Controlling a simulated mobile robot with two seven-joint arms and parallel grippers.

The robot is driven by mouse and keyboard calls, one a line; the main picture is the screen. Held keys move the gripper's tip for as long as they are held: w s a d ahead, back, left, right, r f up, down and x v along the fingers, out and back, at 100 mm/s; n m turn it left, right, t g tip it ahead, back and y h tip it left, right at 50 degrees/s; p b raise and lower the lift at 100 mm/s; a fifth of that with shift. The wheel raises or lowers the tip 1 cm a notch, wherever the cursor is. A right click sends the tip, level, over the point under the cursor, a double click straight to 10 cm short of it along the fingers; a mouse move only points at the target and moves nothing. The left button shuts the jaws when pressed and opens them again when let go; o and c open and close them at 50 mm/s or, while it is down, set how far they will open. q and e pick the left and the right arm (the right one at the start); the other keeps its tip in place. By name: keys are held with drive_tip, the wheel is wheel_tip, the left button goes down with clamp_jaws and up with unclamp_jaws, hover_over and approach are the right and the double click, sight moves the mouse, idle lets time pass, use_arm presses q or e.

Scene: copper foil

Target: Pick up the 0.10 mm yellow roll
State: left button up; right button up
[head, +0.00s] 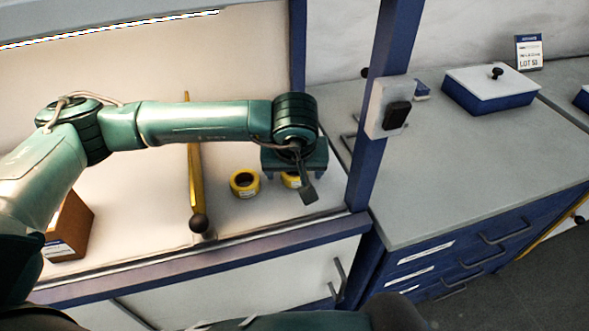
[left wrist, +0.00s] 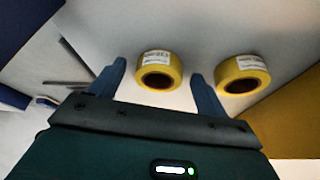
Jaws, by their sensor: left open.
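Two yellow tape rolls with white labels stand on the bench. One roll (head: 245,184) is in the open to the left of my left gripper in the head view, and at right in the left wrist view (left wrist: 243,75). The other roll (head: 290,181) is partly hidden under the gripper; in the left wrist view (left wrist: 158,71) it appears between the fingertips, slightly beyond them. My left gripper (head: 293,170) is open, empty and points down above this roll; its fingers show in the left wrist view (left wrist: 158,85). I cannot read the label thicknesses. My right gripper is out of view.
A yellow bar with a dark round knob (head: 197,185) lies left of the rolls. A brown box (head: 69,228) stands further left. A blue post (head: 375,110) with a switch box (head: 389,107) rises right of the gripper. A lidded blue-white box (head: 490,88) sits on the right counter.

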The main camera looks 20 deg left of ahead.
use_arm(q)
drive_tip(key=shift+f, duration=0.1)
drive_tip(key=c, duration=1.1)
